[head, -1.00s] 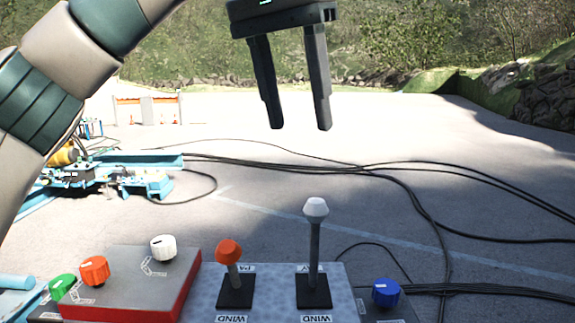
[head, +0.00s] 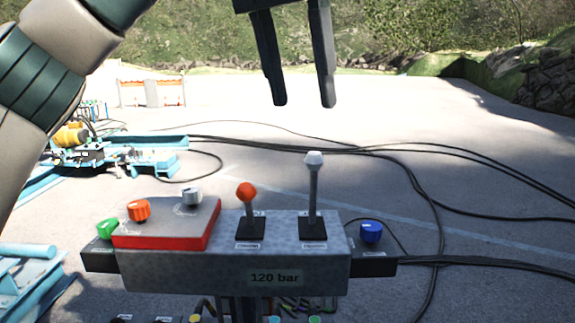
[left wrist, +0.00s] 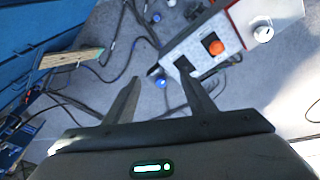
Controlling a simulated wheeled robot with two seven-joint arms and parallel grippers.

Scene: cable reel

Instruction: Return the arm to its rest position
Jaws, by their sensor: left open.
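My left gripper (head: 305,104) hangs with its fingers pointing down at the top of the head view, above and behind the control box. Its two fingers are apart with nothing between them. In the left wrist view the gripper (left wrist: 160,90) is also open and empty, with the control box (left wrist: 215,45) at the upper right. In the head view the grey control box (head: 190,272) carries an orange-topped lever (head: 247,193) and a white-topped lever (head: 313,160), both upright. The gripper touches neither lever. My right gripper is out of view.
A red-edged panel (head: 165,240) bears orange (head: 138,210) and white (head: 191,197) knobs. Green (head: 107,228) and blue (head: 371,231) knobs flank the box. Black cables (head: 480,210) cross the ground. Blue machinery (head: 150,165) stands at left. The air around the gripper is clear.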

